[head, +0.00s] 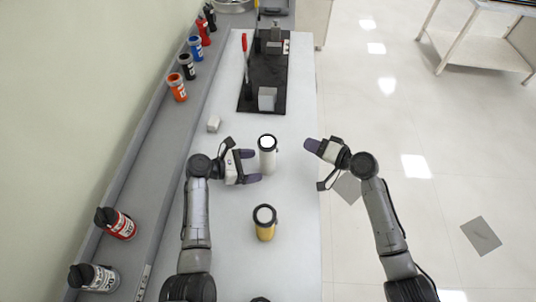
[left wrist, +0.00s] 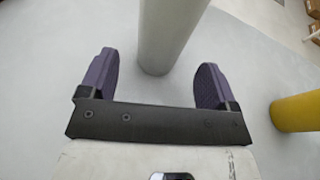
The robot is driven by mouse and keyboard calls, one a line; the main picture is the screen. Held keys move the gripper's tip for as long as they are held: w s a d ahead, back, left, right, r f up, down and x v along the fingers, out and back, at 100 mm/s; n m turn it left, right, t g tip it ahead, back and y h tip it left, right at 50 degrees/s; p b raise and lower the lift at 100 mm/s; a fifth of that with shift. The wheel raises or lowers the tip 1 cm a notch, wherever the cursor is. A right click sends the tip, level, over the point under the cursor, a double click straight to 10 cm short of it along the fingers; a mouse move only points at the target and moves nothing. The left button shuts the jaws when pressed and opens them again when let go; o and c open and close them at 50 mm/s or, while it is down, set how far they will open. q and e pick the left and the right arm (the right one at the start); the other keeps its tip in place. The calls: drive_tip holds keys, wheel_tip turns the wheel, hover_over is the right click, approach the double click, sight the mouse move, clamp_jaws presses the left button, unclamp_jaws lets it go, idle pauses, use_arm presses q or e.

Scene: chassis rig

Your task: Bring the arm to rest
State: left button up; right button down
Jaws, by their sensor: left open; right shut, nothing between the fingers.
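My left gripper (head: 252,166) is open, its purple fingers pointing right toward a white cylinder (head: 268,158) with a dark-rimmed top that stands upright on the white table. In the left wrist view the gripper (left wrist: 154,82) has its fingers apart, and the white cylinder (left wrist: 170,35) stands just ahead of the gap between them. I cannot tell whether either finger touches it. My right gripper (head: 308,144) is shut and empty, raised near the table's right edge and pointing left.
A yellow cylinder (head: 265,224) stands nearer on the table (head: 295,230). A small white block (head: 214,123) lies behind my left gripper. A black mat (head: 268,75) with a red-handled lever (head: 245,58) is at the back. Several colored bottles stand on the grey left ledge (head: 160,160).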

use_arm(q)
drive_tip(key=v, duration=0.7)
drive_tip(key=shift+s+a+r, duration=0.15)
drive_tip(key=shift+a, duration=0.2)
